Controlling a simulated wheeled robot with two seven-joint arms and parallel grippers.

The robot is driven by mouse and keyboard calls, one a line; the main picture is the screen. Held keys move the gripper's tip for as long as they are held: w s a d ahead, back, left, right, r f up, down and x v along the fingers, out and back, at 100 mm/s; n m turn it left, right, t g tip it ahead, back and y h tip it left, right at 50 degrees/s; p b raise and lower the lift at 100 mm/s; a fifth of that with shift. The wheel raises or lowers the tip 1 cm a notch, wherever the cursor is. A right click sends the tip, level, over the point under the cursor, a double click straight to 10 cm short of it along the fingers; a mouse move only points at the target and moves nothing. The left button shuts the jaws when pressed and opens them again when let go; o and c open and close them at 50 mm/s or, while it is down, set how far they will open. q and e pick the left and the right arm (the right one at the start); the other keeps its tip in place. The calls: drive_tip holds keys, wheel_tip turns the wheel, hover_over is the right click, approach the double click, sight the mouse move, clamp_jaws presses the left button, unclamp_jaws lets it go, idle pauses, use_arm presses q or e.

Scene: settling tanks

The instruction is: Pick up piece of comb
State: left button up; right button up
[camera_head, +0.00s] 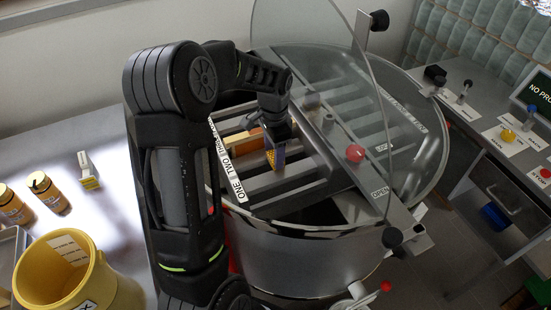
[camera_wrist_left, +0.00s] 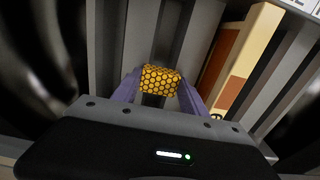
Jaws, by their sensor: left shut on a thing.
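A piece of comb (camera_wrist_left: 160,80), yellow with a dark hexagon pattern, sits between the fingers of my left gripper (camera_wrist_left: 155,95) in the left wrist view. In the head view my left gripper (camera_head: 276,154) points down over the slatted rack of the round metal tank, and the yellow comb (camera_head: 280,160) shows at its fingertips. The left gripper is shut on the comb. Whether the comb touches the slats beneath is hard to tell. My right gripper is not in view.
An orange and cream block (camera_wrist_left: 240,60) stands in a slot beside the gripper. A yellow bucket (camera_head: 110,290) and jars (camera_head: 48,192) are on the left table. A control bench (camera_head: 470,120) stands at right.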

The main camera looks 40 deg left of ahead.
use_arm(q)
drive_tip(key=c, duration=0.5)
drive_tip(key=shift+r, duration=0.15)
drive_tip(key=shift+c, duration=0.2)
wheel_tip(320, 180, up, 10)
drive_tip(key=b, duration=0.1)
idle(0.5)
